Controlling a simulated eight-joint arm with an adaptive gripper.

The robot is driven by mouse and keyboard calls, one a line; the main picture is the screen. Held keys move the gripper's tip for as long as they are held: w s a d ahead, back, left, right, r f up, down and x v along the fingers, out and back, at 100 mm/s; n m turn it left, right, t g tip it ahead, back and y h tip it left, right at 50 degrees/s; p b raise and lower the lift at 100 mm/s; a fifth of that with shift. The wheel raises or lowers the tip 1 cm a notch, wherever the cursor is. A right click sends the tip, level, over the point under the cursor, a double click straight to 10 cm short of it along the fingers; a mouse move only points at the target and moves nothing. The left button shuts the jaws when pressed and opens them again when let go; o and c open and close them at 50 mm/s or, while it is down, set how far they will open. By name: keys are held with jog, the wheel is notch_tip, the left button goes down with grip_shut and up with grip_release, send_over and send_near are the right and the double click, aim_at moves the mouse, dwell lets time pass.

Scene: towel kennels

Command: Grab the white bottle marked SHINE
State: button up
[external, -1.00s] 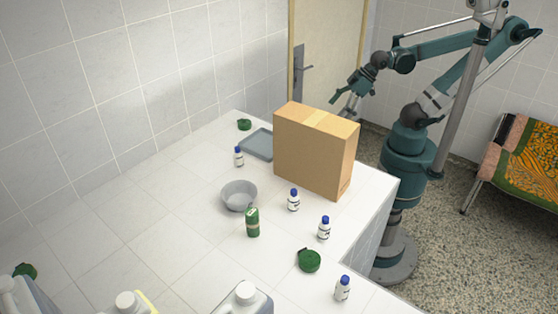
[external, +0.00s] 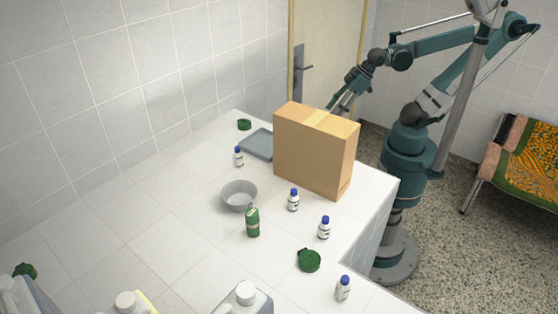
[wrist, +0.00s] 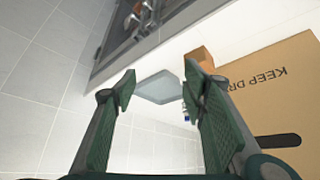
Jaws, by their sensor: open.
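Several small white bottles with blue caps stand upright on the white tiled counter (external: 175,215). One (external: 238,158) is near the tray, one (external: 293,201) is in front of the cardboard box, and others (external: 324,229) (external: 343,290) are nearer the counter's right edge. Their labels are too small to read, so I cannot tell which says SHINE. My gripper (wrist: 158,82) is open and empty in the wrist view. In the external view its tips are hidden behind the box. A small blue and white bit (wrist: 186,115) shows beside the right finger, partly hidden.
A tall cardboard box (external: 312,155), printed KEEP DRY in the wrist view (wrist: 275,100), stands between my gripper and several bottles. A grey tray (external: 257,144), a grey bowl (external: 239,196), a green container (external: 252,222) and green round items (external: 309,260) also occupy the counter. Large jugs (external: 240,302) stand in front.

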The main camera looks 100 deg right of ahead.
jog(key=w+a+r+n+g+p, duration=0.2)
jog(key=w+r+n, duration=0.3)
jog(key=w, duration=0.6)
jog(key=n+g+p, duration=0.3)
jog(key=n+p, duration=0.2)
jog(key=n, duration=0.2)
send_near(237, 148)
jog(key=s+d, duration=0.5)
jog(key=s, duration=0.4)
jog(key=w+a+f+n, duration=0.1)
jog(key=w+f, duration=0.1)
jog(key=w, duration=0.1)
jog(key=w+a+f+n+g+p, duration=0.1)
jog(key=w+a+f, duration=0.1)
jog(key=w, duration=0.1)
jog(key=w+a+f+n+p, duration=0.1)
jog(key=w+f, duration=0.2)
jog(key=shift+w+a+f+n+g, duration=0.1)
jog(key=shift+w+a+n+g, duration=0.05)
jog(key=shift+w+n+g, duration=0.15)
jog(key=shift+w+a+f+n, duration=0.3)
jog(key=shift+w+f, duration=0.2)
jog(key=shift+f, duration=0.15)
jog(key=shift+f, duration=0.1)
jog(key=shift+f, duration=1.2)
jog(key=shift+f, duration=0.1)
